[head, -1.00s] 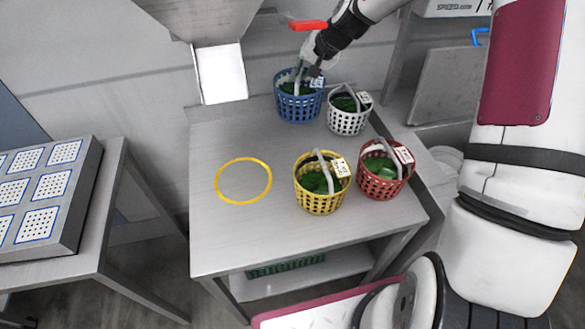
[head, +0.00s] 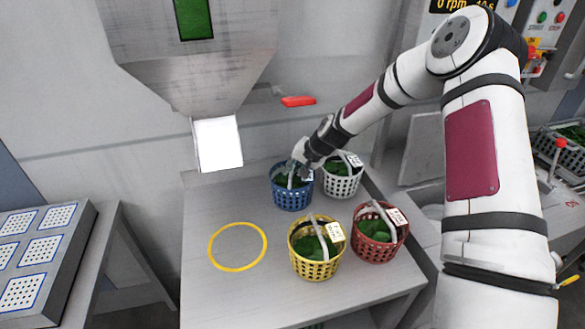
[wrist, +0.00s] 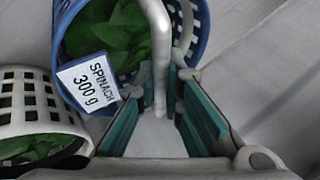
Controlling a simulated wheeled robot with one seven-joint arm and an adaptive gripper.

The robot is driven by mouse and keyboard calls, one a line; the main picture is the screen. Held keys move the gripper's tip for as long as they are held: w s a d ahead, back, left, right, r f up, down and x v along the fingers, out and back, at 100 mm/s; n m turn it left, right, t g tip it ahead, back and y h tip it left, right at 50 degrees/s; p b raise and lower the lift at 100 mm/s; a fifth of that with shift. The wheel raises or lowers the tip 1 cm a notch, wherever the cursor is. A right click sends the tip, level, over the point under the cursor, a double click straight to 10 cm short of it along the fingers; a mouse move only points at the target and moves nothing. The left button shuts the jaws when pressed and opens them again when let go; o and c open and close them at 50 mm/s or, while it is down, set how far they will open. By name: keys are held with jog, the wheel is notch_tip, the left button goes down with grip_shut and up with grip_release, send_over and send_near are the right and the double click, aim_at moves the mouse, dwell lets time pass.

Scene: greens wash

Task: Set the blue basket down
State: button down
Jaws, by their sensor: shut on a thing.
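The blue basket (head: 291,199) holds green leaves and stands upright at the back of the steel table, left of the white basket. Its label reads "SPINACH 300 g" in the wrist view, where its blue rim (wrist: 201,35) also shows. My gripper (head: 301,168) is above it, shut on its pale handle (wrist: 159,50), which runs between the teal finger pads (wrist: 160,88). Its base looks at or very near the table top; I cannot tell whether it touches. My gripper hides part of the basket's top.
The white basket (head: 342,187) is close on the right. The yellow basket (head: 315,268) and red basket (head: 376,249) stand nearer the front. A yellow ring (head: 238,270) marks an empty patch of table on the left. A hopper chute (head: 218,145) hangs behind.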

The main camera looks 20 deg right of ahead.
jog(key=c, duration=1.7)
grip_release()
jog(key=v, duration=1.2)
jog(key=shift+r+p, duration=0.1)
jog(key=shift+p, duration=0.25)
